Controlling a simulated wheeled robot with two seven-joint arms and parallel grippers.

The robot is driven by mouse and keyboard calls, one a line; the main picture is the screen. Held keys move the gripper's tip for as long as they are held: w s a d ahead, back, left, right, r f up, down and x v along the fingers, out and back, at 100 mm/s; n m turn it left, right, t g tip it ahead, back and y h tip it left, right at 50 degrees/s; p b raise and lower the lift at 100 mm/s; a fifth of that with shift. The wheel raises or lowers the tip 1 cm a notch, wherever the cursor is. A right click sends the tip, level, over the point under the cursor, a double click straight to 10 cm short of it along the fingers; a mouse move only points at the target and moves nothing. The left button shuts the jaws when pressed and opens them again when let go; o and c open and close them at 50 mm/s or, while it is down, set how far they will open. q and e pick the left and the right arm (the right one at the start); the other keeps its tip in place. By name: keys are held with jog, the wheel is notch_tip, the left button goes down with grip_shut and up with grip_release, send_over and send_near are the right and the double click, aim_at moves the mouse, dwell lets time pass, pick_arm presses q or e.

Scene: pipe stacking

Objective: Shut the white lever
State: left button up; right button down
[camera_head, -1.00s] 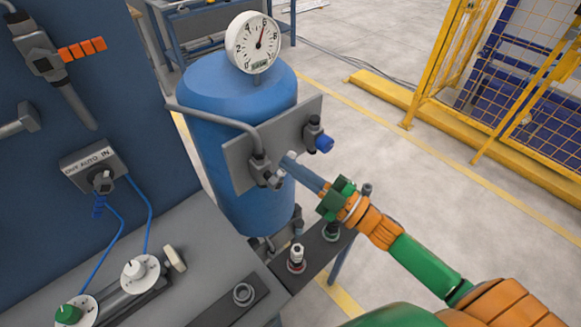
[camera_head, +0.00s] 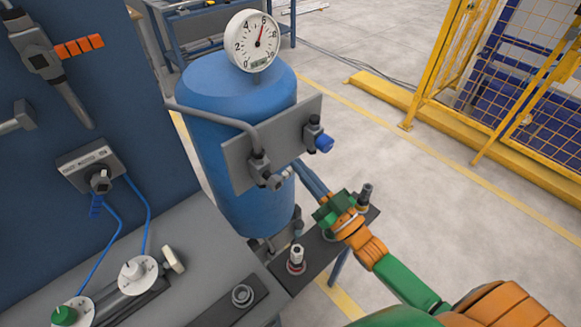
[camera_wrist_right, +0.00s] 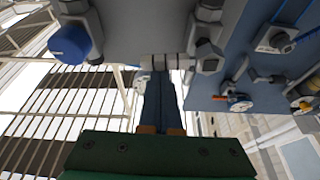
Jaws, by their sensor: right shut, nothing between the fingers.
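A small pale, off-white lever (camera_head: 173,258) sticks up beside a white round knob (camera_head: 138,271) on the grey bench. I cannot tell whether this is the task's white lever. My right gripper (camera_head: 299,166) is shut and empty, its dark blue fingers pointing at the lower edge of the grey plate (camera_head: 292,128) on the blue tank. Its tips are by that edge and may be partly hidden. In the right wrist view the fingers (camera_wrist_right: 160,84) end just below a grey pipe fitting (camera_wrist_right: 160,62); contact is unclear. My left gripper is out of view.
A valve with a blue cap (camera_head: 321,142) and a grey pipe valve (camera_head: 262,168) sit on the plate. A gauge (camera_head: 253,41) tops the tank (camera_head: 235,90). A dark shelf (camera_head: 322,247) with fittings lies below my right gripper. Open floor is to the right.

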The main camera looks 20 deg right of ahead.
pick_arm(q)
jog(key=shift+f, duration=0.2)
pick_arm(e)
jog(key=shift+d+f, duration=0.1)
jog(key=shift+f, duration=0.2)
dwell(0.3)
